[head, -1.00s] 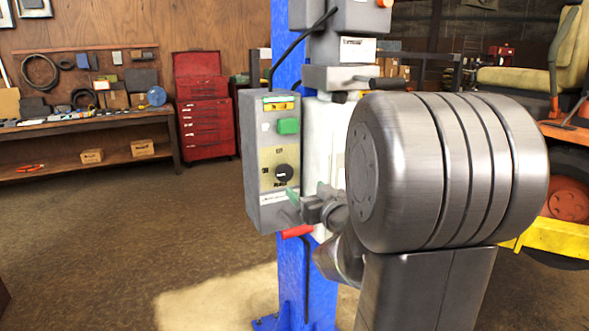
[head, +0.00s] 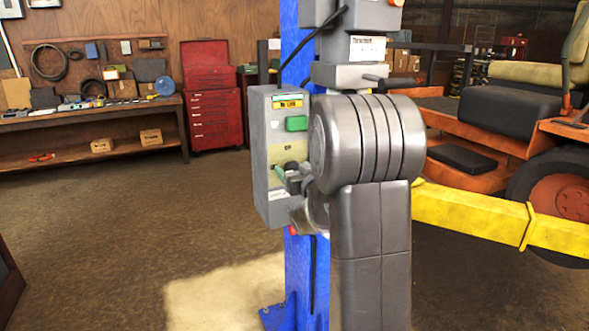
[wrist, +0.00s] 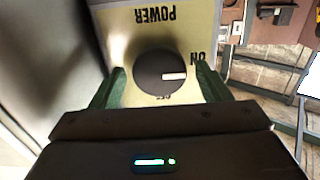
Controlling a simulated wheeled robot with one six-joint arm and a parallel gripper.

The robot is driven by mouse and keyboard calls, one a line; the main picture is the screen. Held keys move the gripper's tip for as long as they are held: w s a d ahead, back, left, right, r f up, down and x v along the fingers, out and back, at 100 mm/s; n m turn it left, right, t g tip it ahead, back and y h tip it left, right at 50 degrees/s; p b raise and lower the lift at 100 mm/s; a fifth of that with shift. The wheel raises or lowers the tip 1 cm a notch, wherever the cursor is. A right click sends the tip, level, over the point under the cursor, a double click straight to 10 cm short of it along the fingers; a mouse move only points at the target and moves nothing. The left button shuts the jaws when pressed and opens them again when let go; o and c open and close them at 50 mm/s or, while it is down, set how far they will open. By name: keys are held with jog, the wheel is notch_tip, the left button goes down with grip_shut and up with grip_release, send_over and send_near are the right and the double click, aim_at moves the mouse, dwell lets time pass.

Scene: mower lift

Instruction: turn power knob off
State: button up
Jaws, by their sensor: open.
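The power knob (wrist: 160,72) is a round black dial on a pale yellow plate, upside down in the wrist view. Its white pointer mark points right, toward the ON label (wrist: 198,62). A second label below the knob is partly hidden. In the head view the knob (head: 291,165) shows as a dark spot on the grey control box (head: 265,150), partly covered by my gripper. My gripper (wrist: 160,76) is open, with one green finger on each side of the knob. I cannot tell whether the fingers touch it. The gripper (head: 286,177) is at the box front in the head view.
The box is on a blue post (head: 299,270), with a green button (head: 297,123) above the knob. A yellow lift beam (head: 470,212) and a mower (head: 510,120) are at right. A red tool chest (head: 212,100) and workbench stand behind. Floor at left is clear.

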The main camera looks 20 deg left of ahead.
jog(key=c, duration=1)
jog(key=shift+o, duration=0.2)
jog(key=shift+m, duration=0.4)
jog(key=m, duration=0.8)
jog(key=shift+w+d+b, duration=0.1)
jog(key=shift+w+b, duration=0.05)
jog(key=shift+b, duration=0.2)
jog(key=m, duration=0.3)
jog(key=m+p, duration=0.1)
jog(key=m, duration=0.5)
jog(key=shift+f+p, duration=0.25)
jog(key=shift+p, duration=0.1)
jog(key=shift+m, duration=0.3)
